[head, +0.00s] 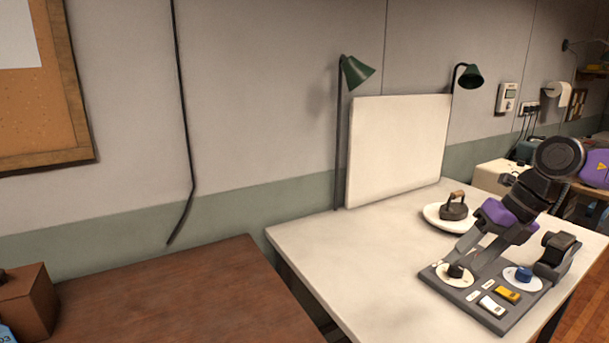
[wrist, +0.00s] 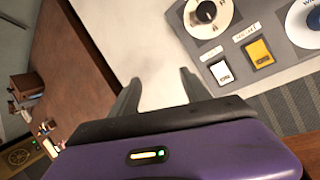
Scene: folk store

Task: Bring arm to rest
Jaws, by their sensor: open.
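My gripper (head: 466,256) is at the end of my arm, with a purple body and two grey fingers. It hangs above the white table, over the left part of a grey control panel (head: 468,303). In the wrist view my gripper (wrist: 160,80) has its fingers apart, with nothing between them but white tabletop below. The panel (wrist: 285,55) lies right of the fingers in that view. It bears a black knob (head: 456,270), a blue knob (head: 523,273), a white switch (head: 491,305) and a yellow switch (head: 509,295). I cannot tell the exact height of the fingertips above it.
An old iron (head: 454,208) sits on a white round plate (head: 436,222) behind the panel. A white board (head: 398,150) and two green lamps (head: 357,72) (head: 469,77) stand at the back. The white table (head: 345,255) is clear at left. A brown table (head: 180,300) stands beside it.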

